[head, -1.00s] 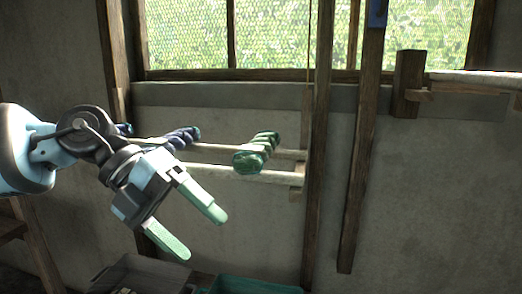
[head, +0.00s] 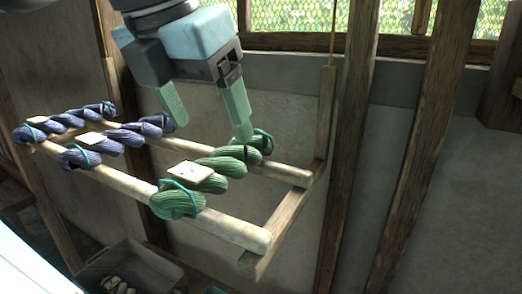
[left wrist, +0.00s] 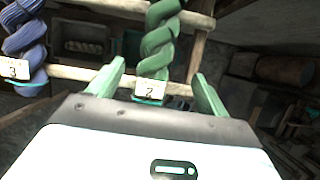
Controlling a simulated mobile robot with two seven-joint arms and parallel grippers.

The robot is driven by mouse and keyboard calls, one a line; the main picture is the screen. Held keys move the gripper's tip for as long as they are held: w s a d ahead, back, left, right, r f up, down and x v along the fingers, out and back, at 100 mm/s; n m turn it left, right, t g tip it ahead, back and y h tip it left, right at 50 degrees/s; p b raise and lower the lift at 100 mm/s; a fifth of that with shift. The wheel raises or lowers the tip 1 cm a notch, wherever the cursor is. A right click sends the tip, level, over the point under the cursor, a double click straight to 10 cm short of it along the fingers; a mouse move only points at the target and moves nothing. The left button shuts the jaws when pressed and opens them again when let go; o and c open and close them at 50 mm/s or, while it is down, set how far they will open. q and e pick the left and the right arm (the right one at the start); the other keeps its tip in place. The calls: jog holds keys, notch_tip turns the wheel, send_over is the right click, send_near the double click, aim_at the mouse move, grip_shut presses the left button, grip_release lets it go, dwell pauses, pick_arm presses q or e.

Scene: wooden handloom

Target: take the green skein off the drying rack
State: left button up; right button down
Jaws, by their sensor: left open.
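The green skein (head: 210,183) is a twisted hank with a teal tie and a pale tag. It lies across both poles of the drying rack (head: 232,229), toward its right end. My left gripper (head: 212,128) is open, fingers pointing down, above the skein's far half. Its right finger overlaps the far end of the skein in the picture; I cannot tell whether they touch. In the left wrist view the green skein (left wrist: 156,48) shows between the two spread fingers of the gripper (left wrist: 157,72), its tag reading 2. My right gripper is not in view.
Two blue-purple skeins (head: 115,140) hang on the rack to the left; one (left wrist: 24,42) carries a tag reading 3. Upright wooden posts (head: 345,150) stand right of the rack. A grey crate (head: 128,268) sits below. The wall at right is bare.

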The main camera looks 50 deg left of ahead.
aim_at(220, 154)
pick_arm(q)
jog(key=shift+s+r, duration=0.1)
jog(key=shift+s, duration=0.2)
jog(key=shift+f, duration=0.4)
jog(key=shift+w+a+x, duration=0.15)
jog(key=shift+w+x, duration=0.05)
jog(key=shift+x, duration=1.55)
jog(key=shift+w+a+x, duration=0.15)
jog(key=shift+w+x, duration=0.05)
jog(key=shift+x, duration=1.55)
jog(key=shift+r, duration=0.2)
jog(key=c, duration=1.1)
